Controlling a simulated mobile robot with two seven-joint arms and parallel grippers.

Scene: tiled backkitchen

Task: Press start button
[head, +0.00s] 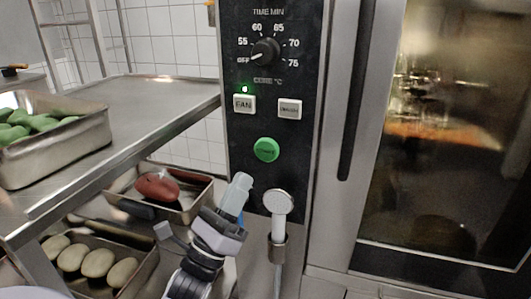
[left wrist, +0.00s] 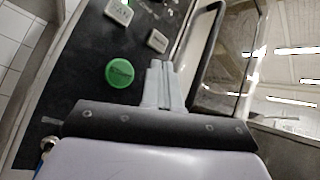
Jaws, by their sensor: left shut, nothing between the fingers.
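The round green start button (head: 266,150) sits on the black control panel (head: 240,180) of the oven, below the two white buttons. My left gripper (head: 239,186) is shut and empty, below and a little left of the green button in the head view. In the left wrist view the green button (left wrist: 119,73) lies to the left of my shut left fingertips (left wrist: 161,66), with a visible gap in the picture. How far the fingertips are from the panel is hard to tell. My right gripper is in neither view.
A hand shower (head: 278,204) hangs on the panel right of my left gripper. A steel table (head: 150,93) at left carries a tray of green items (head: 60,145). Lower trays hold a red item (head: 158,186) and pale items (head: 97,262). The oven door handle (head: 358,90) stands right.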

